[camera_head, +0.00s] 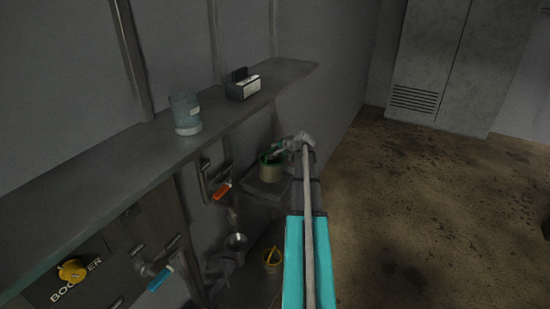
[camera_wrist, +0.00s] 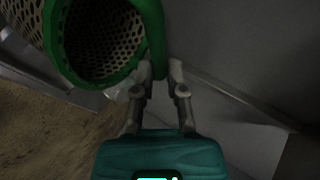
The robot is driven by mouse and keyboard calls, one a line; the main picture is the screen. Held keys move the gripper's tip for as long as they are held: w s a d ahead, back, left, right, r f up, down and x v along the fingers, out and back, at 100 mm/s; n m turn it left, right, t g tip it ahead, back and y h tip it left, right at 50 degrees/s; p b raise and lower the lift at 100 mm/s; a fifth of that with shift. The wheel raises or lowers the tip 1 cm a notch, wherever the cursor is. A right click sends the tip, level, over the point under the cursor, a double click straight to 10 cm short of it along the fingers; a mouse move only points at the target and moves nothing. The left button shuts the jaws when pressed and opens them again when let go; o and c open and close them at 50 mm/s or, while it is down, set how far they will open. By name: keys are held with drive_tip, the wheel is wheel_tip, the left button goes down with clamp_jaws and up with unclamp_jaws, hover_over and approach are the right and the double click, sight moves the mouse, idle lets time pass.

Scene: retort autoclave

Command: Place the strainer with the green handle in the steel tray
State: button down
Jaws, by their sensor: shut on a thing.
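The strainer (camera_head: 269,161) has a green rim and handle and a perforated basket. It also shows close up in the wrist view (camera_wrist: 77,75), at the upper left, with its open mouth facing the camera. My gripper (camera_wrist: 161,72) is shut on the green handle beside the rim; in the head view my gripper (camera_head: 296,142) is to the right of the strainer. A grey steel tray (camera_head: 264,190) shows below the strainer in the head view, partly hidden by my arm. I cannot tell whether the strainer touches it.
A long wall shelf (camera_head: 120,165) holds a clear jar (camera_head: 185,113) and a small dark and white box (camera_head: 243,87). Below it are valves with an orange handle (camera_head: 222,191) and a blue handle (camera_head: 160,279), a metal funnel (camera_head: 236,241) and a yellow-rimmed container (camera_head: 272,260). Open floor lies right.

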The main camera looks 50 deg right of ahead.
drive_tip(key=shift+w+d+f+b, duration=0.1)
drive_tip(key=shift+w+f+b, duration=0.1)
drive_tip(key=shift+f+b, duration=0.25)
drive_tip(key=shift+w+d+f+b, duration=0.1)
drive_tip(key=shift+w+f+b, duration=0.1)
drive_tip(key=shift+f+b, duration=0.25)
drive_tip(key=shift+a+f+b, duration=0.1)
drive_tip(key=shift+f+b, duration=1)
drive_tip(key=shift+f, duration=0.1)
drive_tip(key=c, duration=0.7)
unclamp_jaws()
drive_tip(key=shift+r, duration=0.2)
drive_tip(key=p+v, duration=0.6)
drive_tip(key=v, duration=0.6)
drive_tip(key=shift+f+p, duration=0.1)
drive_tip(key=shift+p, duration=0.2)
